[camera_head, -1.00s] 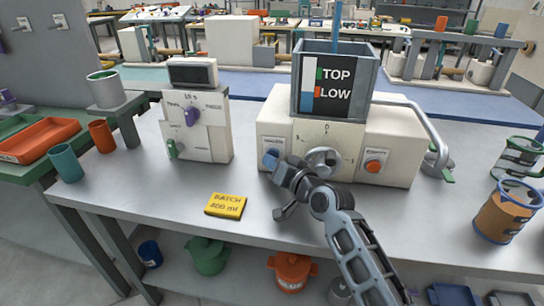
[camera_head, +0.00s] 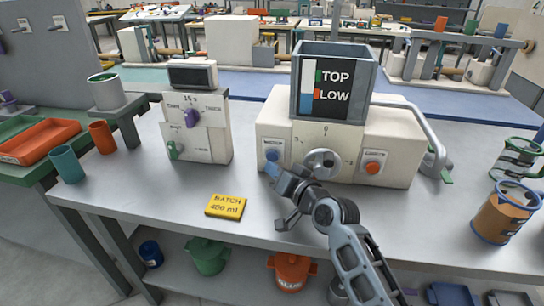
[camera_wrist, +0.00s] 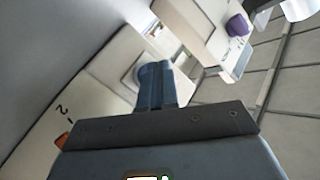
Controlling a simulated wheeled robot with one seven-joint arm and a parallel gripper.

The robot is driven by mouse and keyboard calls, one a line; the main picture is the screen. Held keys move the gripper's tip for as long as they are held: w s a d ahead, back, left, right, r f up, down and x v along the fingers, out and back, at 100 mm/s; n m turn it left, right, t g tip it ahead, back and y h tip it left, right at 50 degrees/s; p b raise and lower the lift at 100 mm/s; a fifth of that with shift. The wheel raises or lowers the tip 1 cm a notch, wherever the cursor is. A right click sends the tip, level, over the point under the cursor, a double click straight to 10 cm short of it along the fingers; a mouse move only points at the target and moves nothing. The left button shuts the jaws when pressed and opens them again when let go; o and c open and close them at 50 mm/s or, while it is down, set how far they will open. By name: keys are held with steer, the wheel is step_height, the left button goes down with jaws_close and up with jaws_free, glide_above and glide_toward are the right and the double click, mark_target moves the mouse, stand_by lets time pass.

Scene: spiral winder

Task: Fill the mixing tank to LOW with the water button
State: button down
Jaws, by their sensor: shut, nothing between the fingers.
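The mixing tank (camera_head: 367,85) is a grey open box on top of the cream machine. The blue water button (camera_head: 272,155) is at the left of the machine's front. My gripper (camera_head: 270,169) is shut and empty, just in front of and below the button, apparently clear of it. Its blue fingers (camera_wrist: 155,85) show together in the wrist view.
An orange button (camera_head: 373,167) and a round grey dial (camera_head: 322,163) share the machine's front. A timer box with a purple knob (camera_head: 192,117) stands left. A yellow batch card (camera_head: 226,206) lies on the table. Bare table lies around the card.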

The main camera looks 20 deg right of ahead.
steer(key=shift+s+a+p, duration=0.5)
steer(key=shift+s+a, duration=0.7)
steer(key=shift+s, duration=0.3)
